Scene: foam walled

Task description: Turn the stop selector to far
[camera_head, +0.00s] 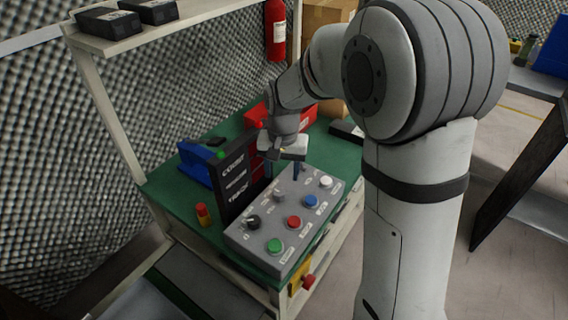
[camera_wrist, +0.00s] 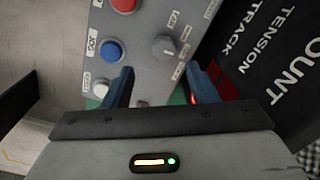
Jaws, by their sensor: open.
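A grey control box (camera_head: 262,236) lies on the green bench top, with buttons and two rotary knobs. The grey knob (camera_head: 279,195) also shows in the wrist view (camera_wrist: 163,46), ahead of and between my fingers, not touched. A black knob (camera_head: 252,221) sits nearer the front end. The labels are too small to read surely, so I cannot tell which knob is the stop selector or its exact setting. My gripper (camera_head: 294,170) is above the box's far end. In the wrist view my gripper (camera_wrist: 158,78) is open, its two blue fingers apart with nothing between them.
Green (camera_head: 274,246), red (camera_head: 294,222), blue (camera_head: 310,201) and white (camera_head: 326,181) buttons line the box's right side. A black lettered panel (camera_head: 236,184) stands upright along its left. A red-yellow object (camera_head: 203,214) and blue item (camera_head: 197,163) are farther left.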

